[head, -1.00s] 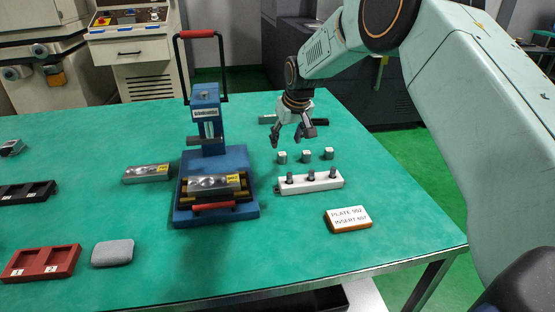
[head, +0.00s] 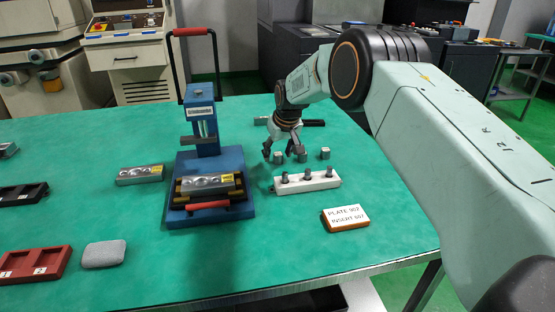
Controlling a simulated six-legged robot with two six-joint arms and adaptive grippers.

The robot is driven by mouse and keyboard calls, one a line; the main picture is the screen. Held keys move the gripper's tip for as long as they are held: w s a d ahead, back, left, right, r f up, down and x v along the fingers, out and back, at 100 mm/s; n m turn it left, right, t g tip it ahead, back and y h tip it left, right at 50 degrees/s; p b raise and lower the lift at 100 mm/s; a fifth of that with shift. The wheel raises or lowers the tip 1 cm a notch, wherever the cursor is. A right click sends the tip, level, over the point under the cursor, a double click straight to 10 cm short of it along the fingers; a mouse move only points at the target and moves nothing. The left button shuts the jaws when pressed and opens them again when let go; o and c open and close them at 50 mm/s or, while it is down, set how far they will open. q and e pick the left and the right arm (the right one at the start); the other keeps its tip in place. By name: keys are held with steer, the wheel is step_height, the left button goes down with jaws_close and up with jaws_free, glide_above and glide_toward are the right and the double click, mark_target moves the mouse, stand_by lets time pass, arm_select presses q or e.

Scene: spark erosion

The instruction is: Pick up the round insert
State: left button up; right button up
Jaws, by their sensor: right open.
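Three small grey metal inserts stand in a row on the green table: a left one (head: 278,158), a middle one (head: 303,157) and a right one (head: 325,154). They are too small for me to tell which is round. My right gripper (head: 284,153) is open, fingers pointing down, low over the left and middle inserts. One fingertip shows left of the left insert and others lie close to the middle one. I cannot tell whether they touch. My left gripper is out of view.
A white block (head: 322,182) with three dark pins lies in front of the inserts. A blue press (head: 205,165) stands to the left. A label card (head: 346,217) lies at front right. A dark bar (head: 314,123) lies behind the gripper. The front middle of the table is clear.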

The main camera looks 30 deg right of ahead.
steer(key=shift+c, duration=0.4)
steer(key=shift+d, duration=0.2)
steer(key=c, duration=0.3)
steer(key=shift+a, duration=0.15)
steer(key=c, duration=0.5)
jaws_close()
